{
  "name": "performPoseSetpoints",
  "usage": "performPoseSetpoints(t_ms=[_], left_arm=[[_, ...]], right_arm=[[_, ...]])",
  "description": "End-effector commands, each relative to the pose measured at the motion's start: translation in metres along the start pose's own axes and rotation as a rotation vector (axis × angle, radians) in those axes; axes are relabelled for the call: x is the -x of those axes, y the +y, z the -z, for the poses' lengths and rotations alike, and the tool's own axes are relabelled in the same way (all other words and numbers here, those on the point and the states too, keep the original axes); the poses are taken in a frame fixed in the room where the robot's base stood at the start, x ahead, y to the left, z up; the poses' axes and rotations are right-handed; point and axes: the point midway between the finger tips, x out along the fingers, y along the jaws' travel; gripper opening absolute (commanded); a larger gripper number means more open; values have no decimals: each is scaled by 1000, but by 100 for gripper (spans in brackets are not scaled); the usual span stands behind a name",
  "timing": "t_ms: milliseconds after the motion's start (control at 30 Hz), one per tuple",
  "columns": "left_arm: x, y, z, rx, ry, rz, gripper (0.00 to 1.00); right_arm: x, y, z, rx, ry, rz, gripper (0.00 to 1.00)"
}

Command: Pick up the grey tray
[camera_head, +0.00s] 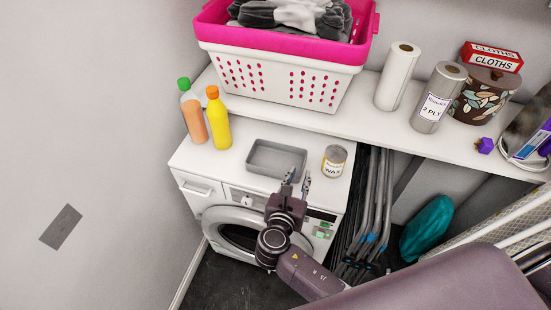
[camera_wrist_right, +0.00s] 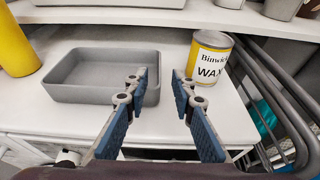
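The grey tray (camera_head: 268,160) is a shallow, empty rectangular tray on top of the white dryer (camera_head: 215,160), between the bottles and a wax tin. My right gripper (camera_head: 297,182) is open at the front right of the tray, with nothing between its fingers. In the right wrist view the tray (camera_wrist_right: 85,85) lies left of centre, and the left finger of the gripper (camera_wrist_right: 158,85) overlaps its right end in the picture. I cannot tell whether that finger touches the tray. My left gripper is not in view.
The wax tin (camera_head: 334,160) stands just right of the tray. An orange-capped yellow bottle (camera_head: 218,120) and a green-capped bottle (camera_head: 192,115) stand to its left. Behind is a shelf (camera_head: 355,118) with a pink-and-white basket (camera_head: 285,75). Grey folded poles (camera_head: 372,210) stand right of the dryer.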

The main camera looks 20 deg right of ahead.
Motion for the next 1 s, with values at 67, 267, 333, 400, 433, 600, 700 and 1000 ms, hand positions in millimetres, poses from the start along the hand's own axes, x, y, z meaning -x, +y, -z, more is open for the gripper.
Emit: performPoseSetpoints(t_ms=[67, 267, 333, 400, 433, 600, 700, 1000], left_arm=[[2, -1, -3, -1, -5, 1, 53], [3, -2, 1, 0, 1, 2, 53], [5, -2, 6, 0, 8, 2, 53], [6, -1, 11, 1, 15, 1, 53], [6, 0, 12, 1, 17, 1, 53], [8, 2, 14, 2, 20, -2, 53], [8, 3, 14, 2, 20, -3, 53], [7, 3, 12, 2, 16, -4, 53]], right_arm=[[-12, 0, -2, 1, -1, 0, 23], [-26, 0, 0, -1, 0, 0, 23], [-35, 0, -1, 1, 0, 0, 23], [-46, -1, -1, 0, 0, 2, 23], [-50, 0, -1, 0, -1, 0, 23], [-70, 0, 0, -1, 1, 0, 23], [-73, 0, 1, -2, 2, -1, 23], [-73, 0, 1, -2, 2, -1, 10]])
